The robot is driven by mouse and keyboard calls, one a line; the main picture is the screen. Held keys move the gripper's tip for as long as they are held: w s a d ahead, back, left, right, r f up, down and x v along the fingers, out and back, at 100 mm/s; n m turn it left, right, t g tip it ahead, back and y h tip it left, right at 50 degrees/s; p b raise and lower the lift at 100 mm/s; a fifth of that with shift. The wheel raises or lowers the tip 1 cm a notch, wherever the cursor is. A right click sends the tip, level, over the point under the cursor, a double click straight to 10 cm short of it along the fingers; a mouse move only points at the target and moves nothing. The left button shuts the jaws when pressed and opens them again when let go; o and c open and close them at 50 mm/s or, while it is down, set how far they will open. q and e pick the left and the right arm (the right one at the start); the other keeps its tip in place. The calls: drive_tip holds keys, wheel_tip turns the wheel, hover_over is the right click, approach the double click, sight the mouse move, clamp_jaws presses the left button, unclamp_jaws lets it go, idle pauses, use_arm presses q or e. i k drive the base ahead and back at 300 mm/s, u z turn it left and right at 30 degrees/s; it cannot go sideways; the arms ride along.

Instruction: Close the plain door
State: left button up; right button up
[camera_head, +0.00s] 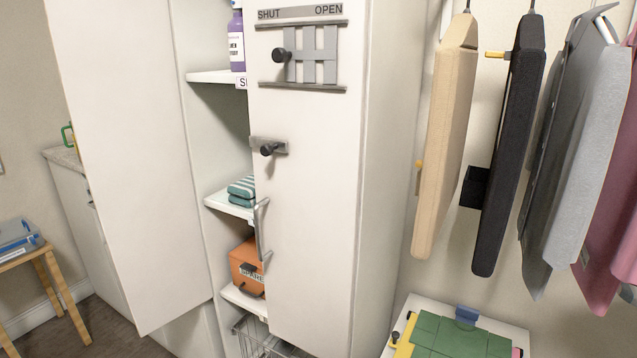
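A tall white cabinet stands in the middle of the view. Its plain door (125,150), with no fittings on the face I see, stands swung open at the left. The other door (310,190) covers the right part of the cabinet front and looks shut. It carries a grey sliding lattice (311,55) under the words SHUT and OPEN, with a black knob (281,55) nearer the SHUT side. Below are a small bolt with a black knob (268,149) and a metal bar handle (261,230). Neither of my grippers is in view.
Open shelves between the doors hold a purple bottle (237,42), folded striped cloths (242,189), an orange box (247,262) and a wire basket (252,338). Padded boards and garments hang at right above a green-topped table (455,336). A wooden stool (40,262) stands at left.

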sight(115, 61)
drive_tip(key=u, duration=2.3)
drive_tip(key=i, duration=2.95)
drive_tip(key=z, duration=3.6)
